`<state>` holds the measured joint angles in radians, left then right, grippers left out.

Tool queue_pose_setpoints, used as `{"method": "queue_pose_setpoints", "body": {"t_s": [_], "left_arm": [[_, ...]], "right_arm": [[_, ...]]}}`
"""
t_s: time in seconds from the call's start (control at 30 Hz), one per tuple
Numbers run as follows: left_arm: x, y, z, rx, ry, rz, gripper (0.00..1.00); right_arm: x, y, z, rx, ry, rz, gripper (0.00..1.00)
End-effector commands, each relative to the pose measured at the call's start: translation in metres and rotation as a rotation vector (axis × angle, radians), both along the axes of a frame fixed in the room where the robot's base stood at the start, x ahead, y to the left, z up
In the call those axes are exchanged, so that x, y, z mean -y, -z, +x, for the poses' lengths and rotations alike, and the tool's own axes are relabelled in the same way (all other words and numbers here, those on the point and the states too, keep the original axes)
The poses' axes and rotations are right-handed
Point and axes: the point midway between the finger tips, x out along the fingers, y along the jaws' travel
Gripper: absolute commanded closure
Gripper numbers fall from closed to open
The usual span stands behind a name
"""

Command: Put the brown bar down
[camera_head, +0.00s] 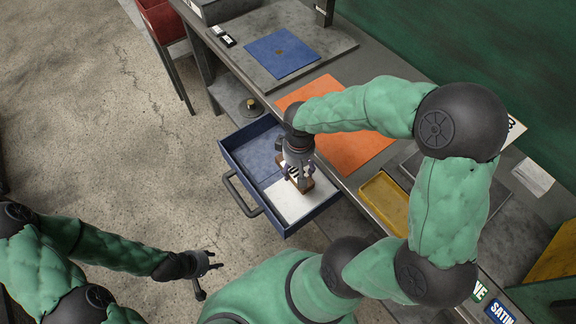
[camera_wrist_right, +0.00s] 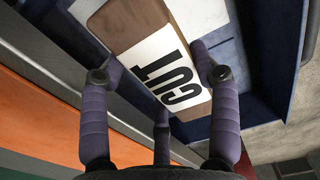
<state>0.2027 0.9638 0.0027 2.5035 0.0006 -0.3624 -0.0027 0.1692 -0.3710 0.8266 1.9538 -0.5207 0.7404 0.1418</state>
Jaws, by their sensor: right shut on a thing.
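In the head view the bar (camera_head: 306,186) is over the white section (camera_head: 296,207) of the open blue drawer (camera_head: 262,208). My right gripper (camera_head: 298,172) points down into the drawer and is shut on the bar. I cannot tell whether the bar touches the drawer floor. My left gripper (camera_head: 206,272) is empty, with its fingers spread, over the concrete floor at the lower left.
The drawer's other section (camera_head: 250,157) is blue. On the bench are an orange mat (camera_head: 352,150), a blue mat (camera_head: 281,53) with a small brown spot and a yellow tray (camera_head: 384,200). A red bin (camera_head: 163,20) stands at the top left. The concrete floor at left is clear.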

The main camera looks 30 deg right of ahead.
Motion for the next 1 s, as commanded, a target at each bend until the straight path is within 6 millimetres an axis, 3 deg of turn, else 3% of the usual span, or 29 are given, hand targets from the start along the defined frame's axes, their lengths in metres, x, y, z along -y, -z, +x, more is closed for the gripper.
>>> {"method": "queue_pose_setpoints", "body": {"t_s": [0.1, 0.4, 0.63, 0.9, 1.0], "left_arm": [[0.000, 0.011, 0.000, 0.000, 0.000, 0.000, 0.60], [0.000, 0.029, 0.000, 0.001, 0.000, 0.000, 0.60], [0.000, 0.033, 0.000, 0.001, 0.000, 0.000, 0.60], [0.000, 0.054, 0.000, 0.000, 0.000, 0.000, 0.60], [0.000, 0.054, 0.000, 0.000, 0.000, 0.000, 0.60]], "right_arm": [[0.004, 0.014, 0.025, 0.000, 0.001, 0.000, 0.86], [0.011, 0.056, 0.058, 0.000, 0.001, 0.000, 0.86], [0.013, 0.064, 0.066, 0.000, 0.000, -0.001, 0.86], [0.013, 0.099, 0.071, -0.001, 0.001, 0.000, 0.86], [0.013, 0.101, 0.071, 0.001, 0.001, 0.000, 0.85]]}}
